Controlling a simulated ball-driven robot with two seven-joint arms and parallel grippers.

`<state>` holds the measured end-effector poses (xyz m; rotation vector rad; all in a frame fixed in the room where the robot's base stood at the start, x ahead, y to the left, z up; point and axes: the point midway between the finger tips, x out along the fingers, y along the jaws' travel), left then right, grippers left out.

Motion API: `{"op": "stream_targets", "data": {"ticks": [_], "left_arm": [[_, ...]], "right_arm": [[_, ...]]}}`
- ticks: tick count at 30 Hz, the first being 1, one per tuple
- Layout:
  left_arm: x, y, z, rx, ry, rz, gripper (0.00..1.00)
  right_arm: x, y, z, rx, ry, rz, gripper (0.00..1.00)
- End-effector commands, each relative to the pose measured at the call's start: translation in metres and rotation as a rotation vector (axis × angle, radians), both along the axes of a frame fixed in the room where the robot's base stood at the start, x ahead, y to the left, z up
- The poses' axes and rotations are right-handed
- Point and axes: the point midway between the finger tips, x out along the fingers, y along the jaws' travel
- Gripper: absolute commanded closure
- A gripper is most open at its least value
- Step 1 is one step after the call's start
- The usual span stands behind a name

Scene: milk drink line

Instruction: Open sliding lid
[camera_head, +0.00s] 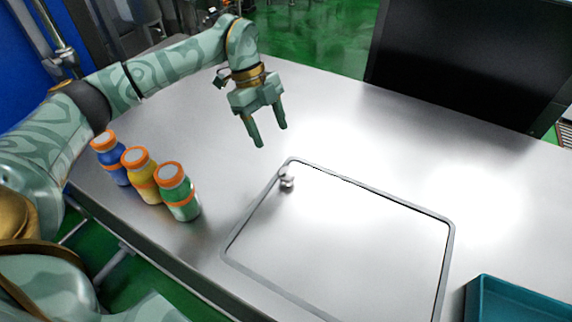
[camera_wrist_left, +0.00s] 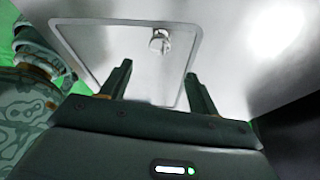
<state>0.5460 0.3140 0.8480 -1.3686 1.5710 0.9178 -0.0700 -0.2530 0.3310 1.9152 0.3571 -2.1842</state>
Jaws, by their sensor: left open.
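The sliding lid (camera_head: 345,240) is a flat metal panel inside a rounded grey frame, set in the steel table. A small metal knob (camera_head: 287,181) stands near its upper left corner. The lid lies shut in its frame as far as I can see. My left gripper (camera_head: 266,137) is open and empty, above the table just beyond the knob's end of the frame. In the left wrist view, the fingers (camera_wrist_left: 158,78) point towards the lid (camera_wrist_left: 110,45), and the knob (camera_wrist_left: 160,41) shows ahead between them, apart from both. My right gripper is in neither view.
A blue bottle (camera_head: 112,161), a yellow bottle (camera_head: 142,177) and a green bottle (camera_head: 178,194) with orange caps stand left of the lid. A teal tray (camera_head: 515,303) is at the lower right. A dark screen (camera_head: 475,60) stands behind. The steel table (camera_head: 330,110) is clear behind the lid.

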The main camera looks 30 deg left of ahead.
Motion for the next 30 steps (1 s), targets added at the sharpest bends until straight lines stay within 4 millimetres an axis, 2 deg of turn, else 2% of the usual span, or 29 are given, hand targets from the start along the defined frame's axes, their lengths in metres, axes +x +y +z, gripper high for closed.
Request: {"op": "stream_targets", "data": {"ticks": [1,3,5,9,12,17,25,26,30], "left_arm": [[-0.001,-0.006,-0.021,-0.001,0.010,-0.003,0.39],[-0.002,-0.012,-0.038,-0.001,0.009,-0.003,0.39],[-0.003,-0.018,-0.051,-0.001,0.007,-0.004,0.39],[-0.004,-0.029,-0.076,-0.002,0.006,-0.003,0.39],[-0.005,-0.035,-0.088,-0.002,0.004,-0.002,0.39],[-0.005,-0.039,-0.095,-0.002,0.000,-0.002,0.39],[-0.005,-0.039,-0.095,-0.002,-0.001,-0.001,0.39],[-0.005,-0.039,-0.095,-0.002,-0.001,-0.001,0.44],[-0.005,-0.039,-0.095,-0.002,-0.001,-0.001,0.83]], "right_arm": [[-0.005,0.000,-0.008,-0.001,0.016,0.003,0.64],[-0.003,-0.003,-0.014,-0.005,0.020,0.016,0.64],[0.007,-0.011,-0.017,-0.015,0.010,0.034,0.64],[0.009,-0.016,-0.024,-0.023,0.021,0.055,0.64],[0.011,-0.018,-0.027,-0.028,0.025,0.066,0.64],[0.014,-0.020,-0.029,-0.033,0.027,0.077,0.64],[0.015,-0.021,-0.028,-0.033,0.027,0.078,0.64],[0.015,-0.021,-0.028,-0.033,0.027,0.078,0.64],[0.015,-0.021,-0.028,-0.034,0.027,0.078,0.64]]}}
